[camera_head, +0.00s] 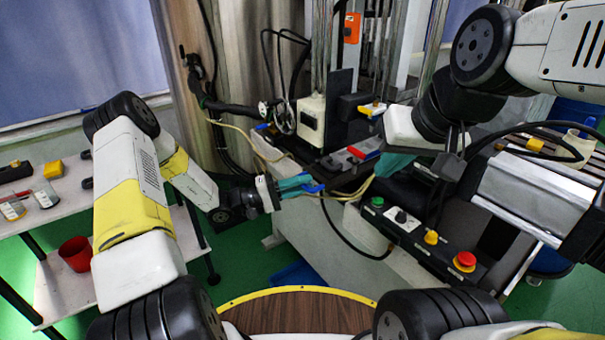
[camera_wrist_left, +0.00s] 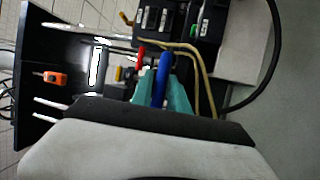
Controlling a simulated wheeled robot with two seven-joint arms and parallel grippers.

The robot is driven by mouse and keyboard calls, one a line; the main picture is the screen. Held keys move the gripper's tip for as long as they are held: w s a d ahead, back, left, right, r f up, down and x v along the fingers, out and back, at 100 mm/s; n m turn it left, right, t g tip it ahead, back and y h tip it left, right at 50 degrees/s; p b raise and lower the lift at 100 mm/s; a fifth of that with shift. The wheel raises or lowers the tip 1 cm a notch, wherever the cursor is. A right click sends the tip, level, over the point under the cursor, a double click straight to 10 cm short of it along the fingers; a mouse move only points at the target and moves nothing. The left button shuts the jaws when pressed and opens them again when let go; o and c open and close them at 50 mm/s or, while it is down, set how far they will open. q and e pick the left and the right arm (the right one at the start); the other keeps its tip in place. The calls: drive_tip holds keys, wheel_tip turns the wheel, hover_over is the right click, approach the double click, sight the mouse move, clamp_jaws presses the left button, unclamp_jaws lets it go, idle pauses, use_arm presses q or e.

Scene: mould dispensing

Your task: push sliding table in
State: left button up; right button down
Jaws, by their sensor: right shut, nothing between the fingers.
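The sliding table (camera_head: 346,181) is a dark metal slide on the white machine base, with a grey block and a red handle (camera_head: 364,152) on it. The red handle also shows in the left wrist view (camera_wrist_left: 141,56). My left gripper (camera_head: 308,187) has teal fingers at the near left end of the slide. A blue handle (camera_wrist_left: 164,68) lies between those fingers, which appear closed on it. My right gripper (camera_head: 386,165), also teal, is shut and empty, right of the slide, its wrist partly hiding it.
A control box (camera_head: 422,238) with green, yellow and red buttons stands at front right. Yellowish hoses (camera_wrist_left: 199,66) run beside the slide. A round wooden stool-like top (camera_head: 296,312) is at the front. A white side table (camera_head: 80,210) with a red cup (camera_head: 76,253) below stands left.

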sight(340, 170)
use_arm(q)
clamp_jaws()
idle(1.1)
drive_tip(key=shift+d, duration=0.1)
drive_tip(key=w+d, duration=0.3)
drive_tip(key=d, duration=0.2)
drive_tip(key=w+d, duration=0.2)
drive_tip(key=shift+w+d, duration=0.3)
drive_tip(key=shift+w, duration=0.05)
drive_tip(key=o, duration=0.5)
unclamp_jaws()
